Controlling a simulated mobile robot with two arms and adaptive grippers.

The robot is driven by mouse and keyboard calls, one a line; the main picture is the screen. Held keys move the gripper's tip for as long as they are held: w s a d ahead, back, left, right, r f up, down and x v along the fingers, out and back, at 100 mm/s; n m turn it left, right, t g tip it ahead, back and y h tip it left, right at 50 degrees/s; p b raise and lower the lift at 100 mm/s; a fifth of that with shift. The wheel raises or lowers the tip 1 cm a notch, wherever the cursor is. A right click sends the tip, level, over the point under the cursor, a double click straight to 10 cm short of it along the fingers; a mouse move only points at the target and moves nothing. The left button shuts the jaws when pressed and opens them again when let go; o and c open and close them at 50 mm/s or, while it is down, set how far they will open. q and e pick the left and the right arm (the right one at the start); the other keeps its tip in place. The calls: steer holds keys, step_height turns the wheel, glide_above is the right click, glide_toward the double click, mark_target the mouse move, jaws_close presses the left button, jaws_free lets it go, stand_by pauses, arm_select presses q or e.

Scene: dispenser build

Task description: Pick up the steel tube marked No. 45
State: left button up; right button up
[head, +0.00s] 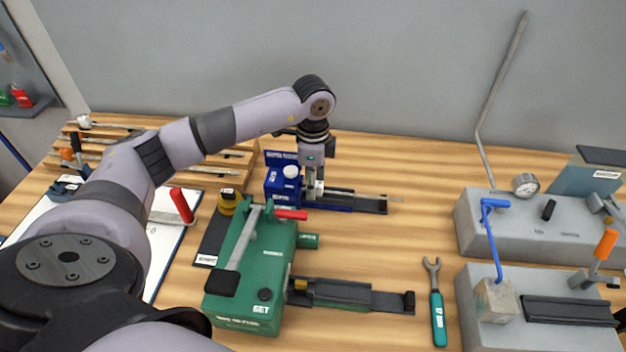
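My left gripper (315,188) points down over the blue bench device (283,187) in the middle of the table. Its fingertips are small and partly hidden, so I cannot tell whether they are open or shut. Several thin metal tubes lie on the wooden stepped rack (238,158) at the back left, partly behind my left arm. No "No. 45" marking is legible on any tube. My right gripper is not in view.
A green bench device (235,300) with a red-handled lever stands in front of the blue one. A green-handled wrench (437,305) lies right of it. Grey fixtures (535,232) with a gauge and levers fill the right side.

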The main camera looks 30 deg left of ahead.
arm_select(q)
steer(key=shift+f, duration=0.45)
steer(key=shift+c, duration=0.6)
jaws_close()
